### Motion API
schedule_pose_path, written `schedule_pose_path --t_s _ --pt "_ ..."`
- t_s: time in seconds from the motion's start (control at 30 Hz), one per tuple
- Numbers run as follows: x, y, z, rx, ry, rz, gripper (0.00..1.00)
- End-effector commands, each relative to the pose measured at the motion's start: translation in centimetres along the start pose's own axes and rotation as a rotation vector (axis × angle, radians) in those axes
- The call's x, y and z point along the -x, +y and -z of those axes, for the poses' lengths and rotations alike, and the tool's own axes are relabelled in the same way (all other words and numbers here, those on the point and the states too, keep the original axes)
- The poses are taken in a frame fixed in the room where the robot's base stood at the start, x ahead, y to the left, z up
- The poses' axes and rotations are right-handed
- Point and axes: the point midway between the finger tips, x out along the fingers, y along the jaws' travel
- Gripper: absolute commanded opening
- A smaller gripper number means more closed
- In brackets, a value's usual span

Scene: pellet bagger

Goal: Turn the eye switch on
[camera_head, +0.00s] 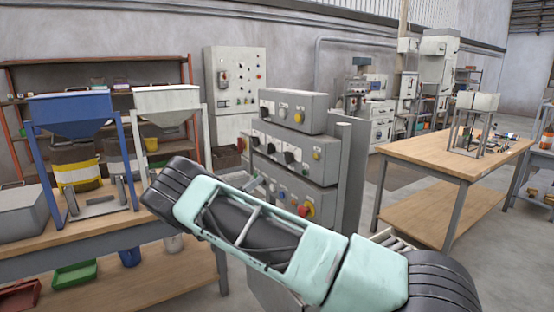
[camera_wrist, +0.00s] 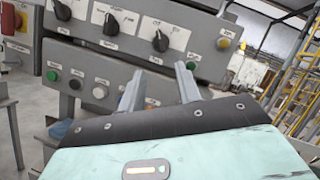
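A grey control panel (camera_head: 300,150) of stacked boxes stands in the middle of the head view, with rotary switches and buttons. In the wrist view a panel box carries black rotary switches, one at left (camera_wrist: 111,24) and one in the middle (camera_wrist: 160,41), and a yellow button (camera_wrist: 223,43). The box below has a green button (camera_wrist: 52,75), a black button (camera_wrist: 75,84) and a white button (camera_wrist: 98,92). Labels are too small to read, so I cannot tell which is the eye switch. My gripper (camera_wrist: 160,82) is open and empty, its fingers in front of the lower box and hiding part of it.
A bench with a blue hopper (camera_head: 72,108) and a white hopper (camera_head: 166,98) stands at left. A wooden table (camera_head: 455,152) stands at right. Open floor lies between panel and table.

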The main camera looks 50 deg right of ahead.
Motion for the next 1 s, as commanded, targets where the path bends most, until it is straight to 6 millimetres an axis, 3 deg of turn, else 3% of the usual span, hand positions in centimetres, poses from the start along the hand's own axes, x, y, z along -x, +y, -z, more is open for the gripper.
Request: schedule_pose_path --t_s 0.1,0.5,0.73,1.0 --pt "-2.9 -0.3 -0.3 0.002 0.002 0.003 0.34" --pt "-10.9 -0.3 -0.2 0.0 0.004 0.002 0.34" --pt "-13.4 -0.1 0.0 -0.001 0.003 -0.001 0.34" --pt "-13.9 0.0 0.1 -0.002 0.003 -0.001 0.34"
